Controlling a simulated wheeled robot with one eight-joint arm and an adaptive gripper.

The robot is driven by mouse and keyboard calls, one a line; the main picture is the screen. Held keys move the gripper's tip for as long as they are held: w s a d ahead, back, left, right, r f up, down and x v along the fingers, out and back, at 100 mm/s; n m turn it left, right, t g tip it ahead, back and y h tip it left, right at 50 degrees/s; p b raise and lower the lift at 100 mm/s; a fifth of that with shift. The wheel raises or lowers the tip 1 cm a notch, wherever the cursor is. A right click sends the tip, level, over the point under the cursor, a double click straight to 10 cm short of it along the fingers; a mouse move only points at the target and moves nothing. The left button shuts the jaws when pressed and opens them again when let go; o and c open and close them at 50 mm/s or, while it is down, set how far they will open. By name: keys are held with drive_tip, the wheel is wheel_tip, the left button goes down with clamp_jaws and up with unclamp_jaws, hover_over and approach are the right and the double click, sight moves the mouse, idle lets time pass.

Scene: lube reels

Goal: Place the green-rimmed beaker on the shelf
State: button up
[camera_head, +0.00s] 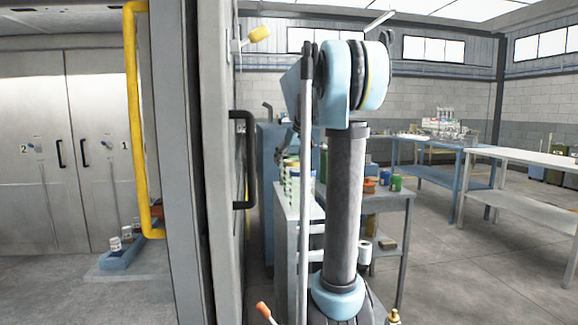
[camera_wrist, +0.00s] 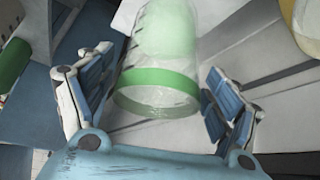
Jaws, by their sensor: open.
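In the wrist view the green-rimmed beaker (camera_wrist: 155,78), clear with a pale green tint, lies between the two fingers of my gripper (camera_wrist: 155,88). The fingers are spread, with a visible gap on each side of the rim. I cannot tell how far the beaker is from the fingers in depth. In the head view my arm stands in front, and I cannot make out my gripper clearly. Pale containers with green bands (camera_head: 290,180) stand on a narrow grey cabinet (camera_head: 286,225) left of the arm. I cannot tell which surface is the shelf.
A grey-topped table (camera_head: 388,199) with small coloured containers stands right of my arm. A blue table (camera_head: 425,176) and a white table (camera_head: 520,204) stand further right. A large grey door (camera_head: 221,160) with a black handle is close on the left.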

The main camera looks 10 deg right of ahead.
drive_tip(key=v, duration=1)
drive_tip(key=shift+s+r, duration=0.15)
drive_tip(key=shift+r, duration=0.2)
drive_tip(key=shift+s, duration=0.15)
